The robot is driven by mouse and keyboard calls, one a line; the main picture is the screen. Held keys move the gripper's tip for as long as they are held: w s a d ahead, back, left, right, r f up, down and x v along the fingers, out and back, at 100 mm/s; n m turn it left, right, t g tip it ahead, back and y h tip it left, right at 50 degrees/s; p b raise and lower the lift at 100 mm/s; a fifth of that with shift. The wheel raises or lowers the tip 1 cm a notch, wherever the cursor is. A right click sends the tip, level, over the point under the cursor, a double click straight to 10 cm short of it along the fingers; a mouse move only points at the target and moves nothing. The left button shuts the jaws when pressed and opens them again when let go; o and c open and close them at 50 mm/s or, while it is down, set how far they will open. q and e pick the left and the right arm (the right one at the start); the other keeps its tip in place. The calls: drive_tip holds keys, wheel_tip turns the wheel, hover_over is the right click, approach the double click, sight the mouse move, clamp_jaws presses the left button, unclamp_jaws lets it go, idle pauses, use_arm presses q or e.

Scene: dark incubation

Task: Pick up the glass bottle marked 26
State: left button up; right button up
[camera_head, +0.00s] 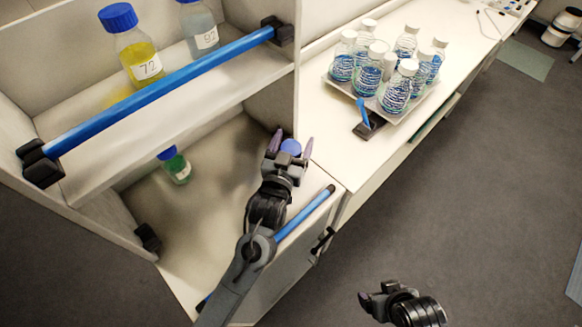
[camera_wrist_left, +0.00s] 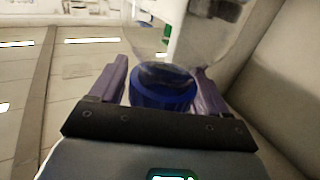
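My left gripper (camera_head: 291,143) is at the open lower shelf, with its two purple fingers on either side of a blue cap (camera_head: 290,147). In the left wrist view the blue cap (camera_wrist_left: 165,88) sits between the spread fingers, with clear glass beyond it; no number is readable there. The fingers look open around the cap, with narrow gaps. A bottle with green liquid (camera_head: 178,168) and a blue cap stands deeper on the lower shelf, its label unreadable. My right gripper (camera_head: 372,297) is low at the front, away from the shelves; its opening is unclear.
On the upper shelf stand yellow bottle 72 (camera_head: 140,58) and a pale bottle marked 92 (camera_head: 200,32), behind a blue rail (camera_head: 160,90). Another blue rail (camera_head: 305,215) edges the lower shelf. A tray (camera_head: 388,116) of several white-capped bottles is on the counter.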

use_arm(q)
clamp_jaws()
drive_tip(key=shift+r, duration=0.1)
idle(0.3)
